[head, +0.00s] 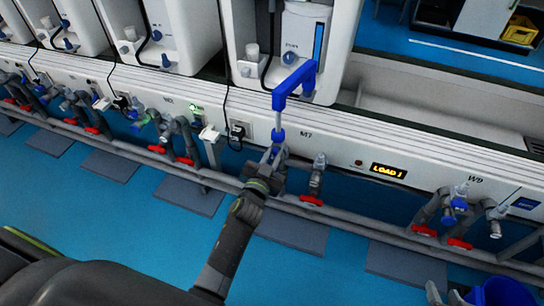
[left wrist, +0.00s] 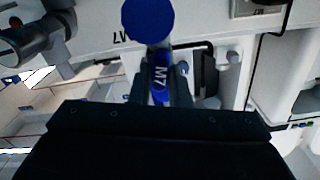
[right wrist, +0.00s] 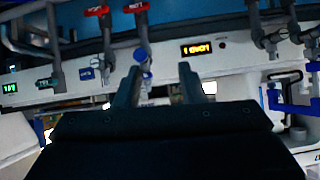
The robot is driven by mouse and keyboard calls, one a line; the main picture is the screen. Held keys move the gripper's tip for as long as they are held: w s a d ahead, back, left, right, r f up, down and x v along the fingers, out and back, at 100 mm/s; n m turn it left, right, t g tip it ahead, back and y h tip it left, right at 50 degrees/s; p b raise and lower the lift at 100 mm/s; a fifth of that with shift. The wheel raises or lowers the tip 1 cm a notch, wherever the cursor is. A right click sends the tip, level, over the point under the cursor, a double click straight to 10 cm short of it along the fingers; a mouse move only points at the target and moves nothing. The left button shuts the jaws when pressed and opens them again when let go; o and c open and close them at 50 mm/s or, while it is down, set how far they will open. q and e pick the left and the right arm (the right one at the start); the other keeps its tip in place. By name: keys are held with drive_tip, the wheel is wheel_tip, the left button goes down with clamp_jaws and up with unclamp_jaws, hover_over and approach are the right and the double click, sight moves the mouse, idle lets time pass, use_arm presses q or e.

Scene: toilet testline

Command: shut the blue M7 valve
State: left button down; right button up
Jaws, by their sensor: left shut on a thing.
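The blue M7 valve handle (left wrist: 160,78) lies between the two fingers of my left gripper (left wrist: 162,85) in the left wrist view, its white M7 lettering showing. A round blue end (left wrist: 148,20) is just beyond the fingertips. In the head view my left gripper (head: 273,158) reaches up to the white panel beside the printed M7 label (head: 306,135), and a small blue part (head: 278,134) shows at its tip. The fingers are shut on the handle. My right gripper (right wrist: 163,85) is open and empty in the right wrist view; it is outside the head view.
A blue angled lever (head: 295,85) stands above the left gripper. Grey pipes with red handles (head: 311,200) run along the panel front. A LOAD 1 display (head: 389,171) is to the right. Other pipes stand near W9 (head: 456,205). A blue bucket (head: 500,292) is at the lower right.

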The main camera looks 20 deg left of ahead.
use_arm(q)
drive_tip(key=m, duration=0.3)
drive_tip(key=shift+d, duration=0.1)
drive_tip(key=m, duration=0.5)
drive_tip(key=shift+f+m, duration=0.15)
drive_tip(key=shift+m, duration=0.25)
drive_tip(key=m, duration=0.4)
drive_tip(key=shift+d+b, duration=0.1)
drive_tip(key=shift+b, duration=0.2)
drive_tip(key=shift+f+m, duration=0.1)
drive_tip(key=shift+m, duration=1)
use_arm(e)
drive_tip(key=w+r+t, duration=0.3)
drive_tip(key=r, duration=0.2)
drive_tip(key=shift+w+d+t+h, duration=0.2)
drive_tip(key=shift+d+t+h, duration=0.1)
drive_tip(key=shift+d+h, duration=0.15)
use_arm(q)
drive_tip(key=c, duration=1.4)
unclamp_jaws()
use_arm(e)
drive_tip(key=shift+s+f, duration=0.15)
drive_tip(key=shift+s, duration=0.05)
use_arm(q)
drive_tip(key=shift+o, duration=0.2)
drive_tip(key=shift+s, duration=0.1)
